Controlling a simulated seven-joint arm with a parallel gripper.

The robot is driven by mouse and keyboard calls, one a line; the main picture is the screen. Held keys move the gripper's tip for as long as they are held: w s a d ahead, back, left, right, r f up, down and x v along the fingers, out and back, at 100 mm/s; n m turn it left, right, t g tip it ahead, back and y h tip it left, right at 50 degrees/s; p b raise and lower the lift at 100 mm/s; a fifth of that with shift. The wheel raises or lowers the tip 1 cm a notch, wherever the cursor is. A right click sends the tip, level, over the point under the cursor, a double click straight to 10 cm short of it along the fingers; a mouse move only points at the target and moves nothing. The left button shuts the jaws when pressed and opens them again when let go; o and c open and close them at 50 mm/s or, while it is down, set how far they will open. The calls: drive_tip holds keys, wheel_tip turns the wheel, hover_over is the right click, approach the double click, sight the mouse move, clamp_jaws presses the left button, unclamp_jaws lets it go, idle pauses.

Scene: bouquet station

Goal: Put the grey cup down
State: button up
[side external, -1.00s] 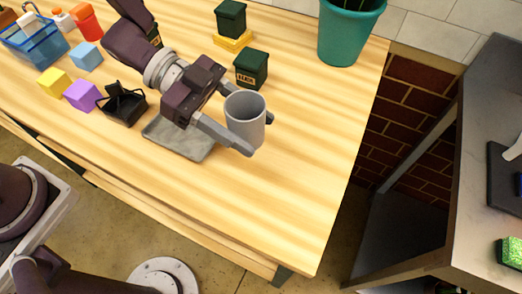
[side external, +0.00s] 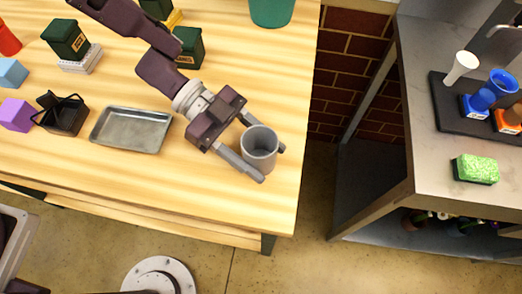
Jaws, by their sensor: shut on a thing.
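The grey cup (side external: 260,152) is upright near the right edge of the wooden table, in the side external view. My gripper (side external: 272,164) is shut on the cup, with one finger on its near side and the other on its far right side. The cup's open mouth faces up and looks empty. I cannot tell whether its base touches the table (side external: 220,195) or hangs just above it.
A metal tray (side external: 130,130) lies left of my gripper, beside a black basket (side external: 62,114) and a purple block (side external: 16,115). Dark green tins (side external: 188,48) stand behind. A counter (side external: 430,130) with a green sponge (side external: 476,168) is across a gap. The table front is clear.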

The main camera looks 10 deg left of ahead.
drive_tip(key=shift+f, duration=0.2)
drive_tip(key=o, duration=1.5)
drive_tip(key=shift+w+a+r, duration=0.1)
drive_tip(key=shift+w+r, duration=0.05)
drive_tip(key=shift+r, duration=0.05)
drive_tip(key=v, duration=1.1)
drive_tip(key=shift+a+r, duration=0.25)
drive_tip(key=shift+a, duration=0.05)
drive_tip(key=shift+w, duration=0.1)
